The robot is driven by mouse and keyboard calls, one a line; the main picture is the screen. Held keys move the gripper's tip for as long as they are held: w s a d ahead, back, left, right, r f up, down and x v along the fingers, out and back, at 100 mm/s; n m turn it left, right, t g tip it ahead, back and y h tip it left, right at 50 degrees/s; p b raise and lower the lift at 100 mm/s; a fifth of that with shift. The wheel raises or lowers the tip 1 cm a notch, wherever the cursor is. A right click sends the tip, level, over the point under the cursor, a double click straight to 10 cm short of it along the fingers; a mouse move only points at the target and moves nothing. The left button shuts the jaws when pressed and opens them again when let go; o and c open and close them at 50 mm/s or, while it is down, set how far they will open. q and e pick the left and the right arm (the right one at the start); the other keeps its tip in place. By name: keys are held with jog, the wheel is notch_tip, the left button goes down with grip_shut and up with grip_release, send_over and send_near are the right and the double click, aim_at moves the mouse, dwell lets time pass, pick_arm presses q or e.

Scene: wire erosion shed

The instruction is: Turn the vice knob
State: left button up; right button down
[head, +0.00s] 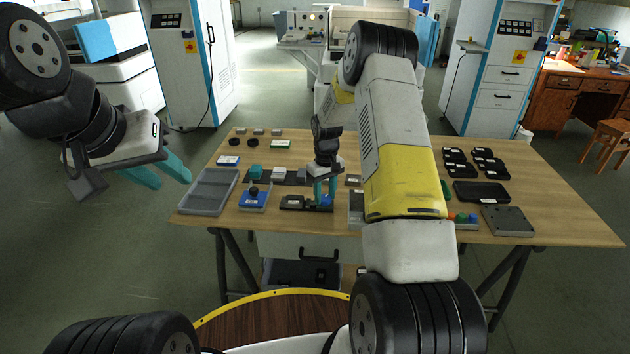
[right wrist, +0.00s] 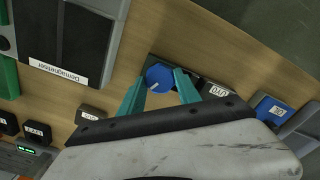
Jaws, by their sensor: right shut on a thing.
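A round blue knob (right wrist: 157,78) with a white pointer line sits on a dark base on the table, and it also shows in the head view (head: 327,201). My right gripper (right wrist: 160,84) is shut on the blue knob, with one teal finger on each side of it. In the head view my right gripper (head: 325,190) points down over the front middle of the table. My left gripper (head: 168,178) is open and empty, in the air left of the table. Which part is the vice's body I cannot tell for sure.
A grey tray (head: 209,191) and a blue box with a dark knob (head: 254,197) stand to the left. Black trays (head: 481,191) and a grey plate (head: 508,221) lie at the right. A black unit labelled Demagnetiser (right wrist: 62,40) is close to the right gripper. My right forearm hides part of the table.

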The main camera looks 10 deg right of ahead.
aim_at(325, 197)
jog(key=n, duration=0.5)
jog(key=shift+n, duration=0.3)
dwell(0.4)
jog(key=c, duration=0.9)
grip_release()
jog(key=shift+o, duration=0.2)
jog(key=shift+r, duration=0.1)
notch_tip(325, 197, up, 8)
jog(key=shift+f, duration=0.2)
